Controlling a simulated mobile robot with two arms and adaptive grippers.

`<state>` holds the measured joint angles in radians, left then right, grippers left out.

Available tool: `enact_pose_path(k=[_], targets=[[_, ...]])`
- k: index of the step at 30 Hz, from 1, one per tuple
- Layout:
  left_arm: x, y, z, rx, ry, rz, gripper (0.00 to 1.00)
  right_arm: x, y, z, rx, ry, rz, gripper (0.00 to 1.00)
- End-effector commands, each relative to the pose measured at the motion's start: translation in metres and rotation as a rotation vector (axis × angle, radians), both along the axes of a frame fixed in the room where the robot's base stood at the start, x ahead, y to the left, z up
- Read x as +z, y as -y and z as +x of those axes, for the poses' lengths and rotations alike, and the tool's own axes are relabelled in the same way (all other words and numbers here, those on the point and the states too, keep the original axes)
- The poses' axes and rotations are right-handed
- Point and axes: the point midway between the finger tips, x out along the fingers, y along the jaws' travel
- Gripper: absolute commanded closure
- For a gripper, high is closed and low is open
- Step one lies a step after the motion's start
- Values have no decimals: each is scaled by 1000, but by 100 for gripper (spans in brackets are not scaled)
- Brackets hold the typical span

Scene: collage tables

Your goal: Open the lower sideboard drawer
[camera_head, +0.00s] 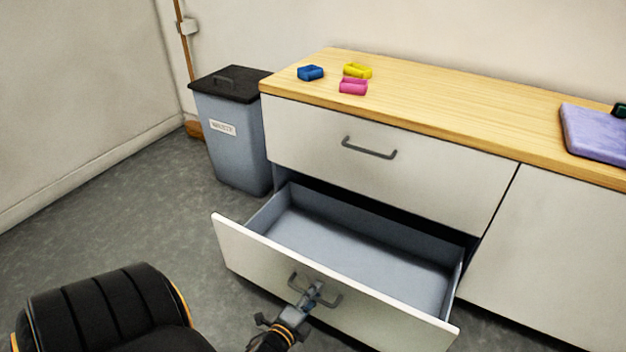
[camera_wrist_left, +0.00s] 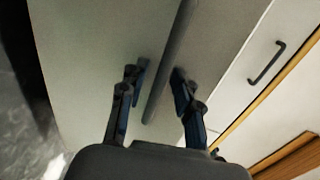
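The lower sideboard drawer (camera_head: 235,248) stands pulled well out, and its grey inside looks empty. Its dark bar handle (camera_head: 330,300) is on the drawer front, partly hidden by my left gripper (camera_head: 309,294). In the left wrist view the handle bar (camera_wrist_left: 168,72) runs between the two fingers of the left gripper (camera_wrist_left: 159,80). The fingers stand apart on either side of the bar, with a gap visible, so the gripper looks open around it. My right gripper is in neither view.
The upper drawer (camera_head: 430,175) is shut above. A grey waste bin (camera_head: 232,150) stands left of the sideboard. Blue (camera_head: 311,72), yellow (camera_head: 357,70) and pink (camera_head: 353,87) items and a purple slab (camera_head: 595,135) lie on the wooden top. Floor is clear at left.

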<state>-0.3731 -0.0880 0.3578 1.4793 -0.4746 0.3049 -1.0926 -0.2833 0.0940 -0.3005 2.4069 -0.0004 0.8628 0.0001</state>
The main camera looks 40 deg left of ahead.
Motion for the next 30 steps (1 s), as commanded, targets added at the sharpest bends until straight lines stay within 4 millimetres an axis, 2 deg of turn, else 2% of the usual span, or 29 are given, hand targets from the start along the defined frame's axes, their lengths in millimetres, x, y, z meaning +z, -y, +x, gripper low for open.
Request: enact_pose_path(k=[8,21,30], targets=[[-1,0,-4,1,-3,0,68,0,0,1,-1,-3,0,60],[12,15,-64,1,-3,0,68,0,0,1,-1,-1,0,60],[15,17,-72,0,-2,0,68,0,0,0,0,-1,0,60]])
